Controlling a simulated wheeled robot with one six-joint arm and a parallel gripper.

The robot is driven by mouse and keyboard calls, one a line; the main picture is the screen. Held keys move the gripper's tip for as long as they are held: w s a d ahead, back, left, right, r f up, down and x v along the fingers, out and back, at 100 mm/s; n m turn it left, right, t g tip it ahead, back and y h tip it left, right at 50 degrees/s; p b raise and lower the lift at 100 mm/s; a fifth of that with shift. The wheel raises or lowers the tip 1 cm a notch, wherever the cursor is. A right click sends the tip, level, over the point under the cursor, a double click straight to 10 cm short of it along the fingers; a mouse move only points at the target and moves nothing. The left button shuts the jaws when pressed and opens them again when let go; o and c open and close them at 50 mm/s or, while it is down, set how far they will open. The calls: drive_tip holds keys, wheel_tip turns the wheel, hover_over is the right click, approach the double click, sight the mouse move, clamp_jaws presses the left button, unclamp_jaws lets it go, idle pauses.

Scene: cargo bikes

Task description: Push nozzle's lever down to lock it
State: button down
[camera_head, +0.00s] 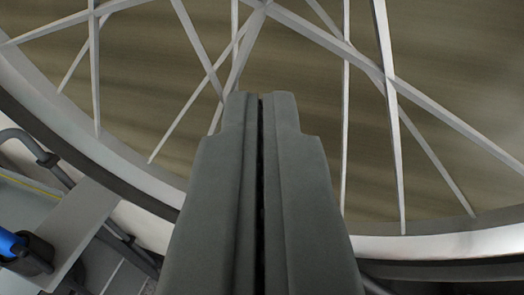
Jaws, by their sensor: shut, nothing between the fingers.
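My gripper (261,97) is in the lower middle of the view, pointing up the picture. Its two grey fingers lie side by side with only a thin dark seam between them, and nothing is held. The fingertips overlap the spokes of a bike wheel in the picture. I cannot tell whether they touch the spokes. I cannot make out a nozzle or its lever. A blue cylindrical part (12,243) with a dark collar is cut off at the lower left edge, and I cannot tell what it belongs to.
A large wheel with light grey spokes (390,100) and a pale rim (440,245) fills most of the view. Dark tubes (45,158) and a light grey flat bar (82,225) are at the lower left. A brown streaked surface (290,150) shows behind the spokes.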

drive_tip(key=shift+f, duration=1)
drive_tip(key=s+r, duration=0.1)
drive_tip(key=s, duration=0.8)
drive_tip(key=shift+a, duration=0.1)
idle(0.3)
